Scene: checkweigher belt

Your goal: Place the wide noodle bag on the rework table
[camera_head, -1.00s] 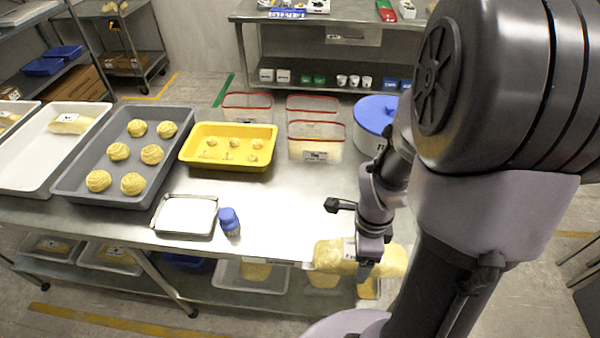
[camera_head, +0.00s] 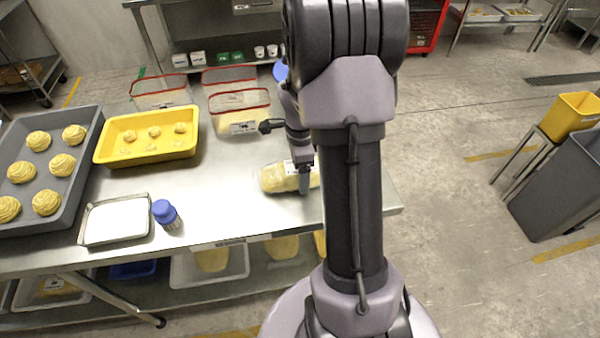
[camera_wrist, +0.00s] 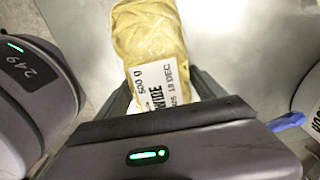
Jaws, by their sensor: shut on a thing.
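The wide noodle bag (camera_head: 277,178) is a clear bag of yellow noodles with a white label. In the wrist view the bag (camera_wrist: 148,35) shows a label reading "WIDE" and "500 g". My gripper (camera_head: 304,188) is shut on the bag near its label; my arm hides the bag's right end. The bag is over the right part of the steel table (camera_head: 235,210); I cannot tell if it touches the top. A tag on the table's front edge is too small to read.
A blue-capped shaker (camera_head: 168,215), a metal tray (camera_head: 115,221), a yellow tray (camera_head: 148,137) and a grey tray (camera_head: 75,160) with noodle nests stand left. Red-rimmed clear bins (camera_head: 240,112) stand behind the bag. The tabletop between shaker and bag is clear.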

